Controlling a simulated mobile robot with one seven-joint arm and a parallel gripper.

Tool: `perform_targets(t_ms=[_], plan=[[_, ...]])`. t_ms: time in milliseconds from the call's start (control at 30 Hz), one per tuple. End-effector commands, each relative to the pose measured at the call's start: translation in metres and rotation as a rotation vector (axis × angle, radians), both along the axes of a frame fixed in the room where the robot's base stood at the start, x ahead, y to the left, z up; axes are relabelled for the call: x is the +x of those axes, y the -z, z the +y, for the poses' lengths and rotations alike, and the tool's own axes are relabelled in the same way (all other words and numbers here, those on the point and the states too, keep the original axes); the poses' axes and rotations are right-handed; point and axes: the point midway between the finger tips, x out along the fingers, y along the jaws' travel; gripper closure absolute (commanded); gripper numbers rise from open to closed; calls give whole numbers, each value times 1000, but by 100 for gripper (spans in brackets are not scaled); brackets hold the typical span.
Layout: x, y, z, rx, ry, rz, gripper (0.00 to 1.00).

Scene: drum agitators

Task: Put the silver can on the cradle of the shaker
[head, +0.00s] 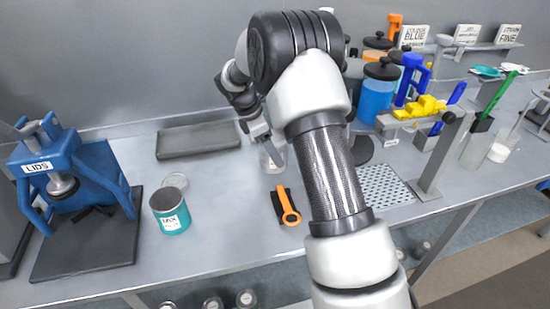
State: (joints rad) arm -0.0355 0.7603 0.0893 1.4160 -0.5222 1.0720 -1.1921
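A silver can (272,160) stands on the bench in the middle, partly hidden by my gripper. My gripper (263,140) points down at the can from its upper left, with its fingertips at or right beside the can's top. I cannot tell whether the fingers are closed on it. A shaker cradle cannot be made out for certain. A dark round part (362,150) shows just right of my arm, mostly hidden by it.
A blue press labelled LIDS (75,175) stands left, with a teal-labelled can (170,212) beside it. An orange-handled tool (287,207) lies in front of the silver can. A grey mat (198,140) is behind left. Blue jars (375,98) and a tool rack (440,125) stand right.

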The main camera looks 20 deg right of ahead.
Motion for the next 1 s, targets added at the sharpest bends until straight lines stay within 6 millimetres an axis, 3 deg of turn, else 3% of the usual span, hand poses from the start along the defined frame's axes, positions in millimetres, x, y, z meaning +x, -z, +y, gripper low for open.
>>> perform_targets(t_ms=[233,600,633,733,1000], plan=[[0,31,0,-2,-1,1,68],[0,37,0,-1,1,0,68],[-1,38,0,0,0,1,32],[0,37,0,0,0,1,15],[0,37,0,0,0,1,14]])
